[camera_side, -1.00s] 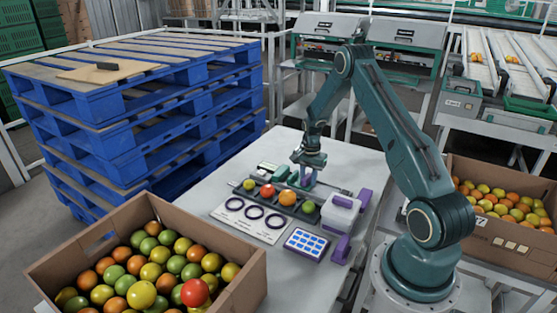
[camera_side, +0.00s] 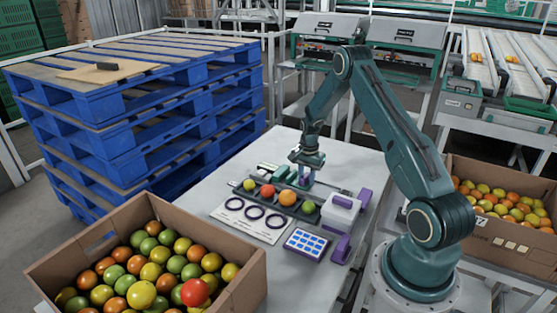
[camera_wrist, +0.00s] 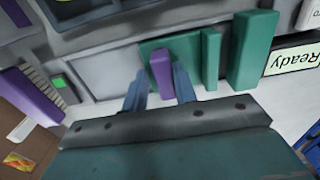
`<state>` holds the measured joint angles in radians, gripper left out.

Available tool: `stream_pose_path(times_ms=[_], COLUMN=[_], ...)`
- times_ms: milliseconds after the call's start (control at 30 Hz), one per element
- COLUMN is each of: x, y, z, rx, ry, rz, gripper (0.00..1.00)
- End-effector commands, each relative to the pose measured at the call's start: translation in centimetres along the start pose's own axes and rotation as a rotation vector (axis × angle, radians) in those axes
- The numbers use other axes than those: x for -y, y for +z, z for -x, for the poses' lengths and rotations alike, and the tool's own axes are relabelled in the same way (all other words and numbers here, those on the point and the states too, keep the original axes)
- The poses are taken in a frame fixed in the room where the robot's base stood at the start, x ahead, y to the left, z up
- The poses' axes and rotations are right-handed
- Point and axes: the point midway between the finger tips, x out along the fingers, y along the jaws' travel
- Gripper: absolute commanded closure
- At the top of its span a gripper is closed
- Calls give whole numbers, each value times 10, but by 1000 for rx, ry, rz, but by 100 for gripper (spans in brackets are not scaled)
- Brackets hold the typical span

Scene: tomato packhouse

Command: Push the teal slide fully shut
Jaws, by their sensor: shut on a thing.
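My gripper (camera_side: 304,180) points down over the back part of the work table. In the wrist view my gripper (camera_wrist: 160,82) has its two fingers on either side of a purple upright handle (camera_wrist: 160,68) and is shut on it. The handle stands in front of a flat teal plate, the slide (camera_wrist: 186,47). Two teal upright blocks (camera_wrist: 252,50) stand to the right of the handle in this view, with a gap between handle and nearer block. In the side view the teal part (camera_side: 281,171) shows left of my gripper; the handle is mostly hidden by the fingers.
A display reading "Ready" (camera_wrist: 293,57) is beside the blocks. In the side view, several tomatoes sit in a dark tray (camera_side: 240,190) in front of my gripper. A white-and-purple box (camera_side: 341,214) and a blue-celled pad (camera_side: 306,244) stand nearer the front. A tomato carton (camera_side: 250,284) is at front left.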

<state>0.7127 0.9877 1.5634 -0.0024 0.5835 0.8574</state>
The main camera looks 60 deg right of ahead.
Motion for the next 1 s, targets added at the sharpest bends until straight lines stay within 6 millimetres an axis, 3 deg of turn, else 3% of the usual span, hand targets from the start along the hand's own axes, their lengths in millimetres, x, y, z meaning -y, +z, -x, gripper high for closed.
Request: stream_pose_path(times_ms=[33,1000], x=[-6,14], y=[0,-1], z=[-11,-11], rx=[2,2], ry=[13,12], rz=[-8,-10], gripper=[96,96])
